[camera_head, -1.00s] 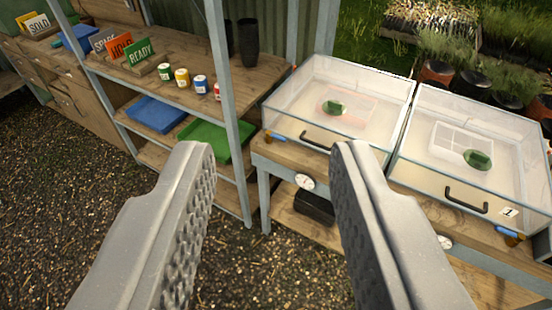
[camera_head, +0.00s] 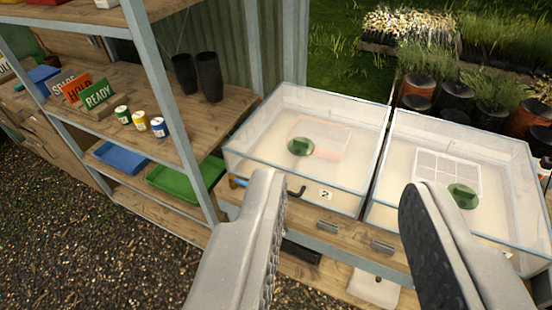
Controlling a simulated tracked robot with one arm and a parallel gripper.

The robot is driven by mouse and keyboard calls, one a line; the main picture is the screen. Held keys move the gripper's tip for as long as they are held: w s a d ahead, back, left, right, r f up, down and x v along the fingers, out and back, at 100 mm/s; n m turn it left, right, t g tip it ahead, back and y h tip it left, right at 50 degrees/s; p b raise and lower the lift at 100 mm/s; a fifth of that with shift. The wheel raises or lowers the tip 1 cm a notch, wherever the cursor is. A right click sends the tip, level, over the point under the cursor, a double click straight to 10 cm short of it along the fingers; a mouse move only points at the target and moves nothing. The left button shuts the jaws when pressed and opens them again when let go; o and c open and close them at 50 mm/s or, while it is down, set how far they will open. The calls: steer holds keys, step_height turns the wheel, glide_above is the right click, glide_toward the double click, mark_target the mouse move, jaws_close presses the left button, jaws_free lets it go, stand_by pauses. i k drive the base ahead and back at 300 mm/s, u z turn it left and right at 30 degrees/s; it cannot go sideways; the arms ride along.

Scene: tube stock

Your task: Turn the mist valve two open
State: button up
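A small blue-handled valve (camera_head: 238,182) sits at the front left corner of the left clear case, partly near my left finger. I take it for mist valve two, because the case front carries a "2" label (camera_head: 326,194). The handle's exact angle is too small to tell. My gripper (camera_head: 345,188) is open and empty. Its two fingers stand in front of the bench, to the right of the valve, and do not touch it. The left case (camera_head: 372,160) is closed.
A second clear case (camera_head: 519,170) stands close on the right. A shelf rack on the left holds signs (camera_head: 98,95), small cans (camera_head: 140,120), black pots (camera_head: 209,77), a blue tray (camera_head: 121,158) and a green tray (camera_head: 172,184). Gravel floor (camera_head: 90,240) is open at lower left.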

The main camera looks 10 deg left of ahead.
mark_target(232, 178)
steer(key=u, duration=0.1)
steer(key=i, duration=1.3)
steer(key=u, duration=0.5)
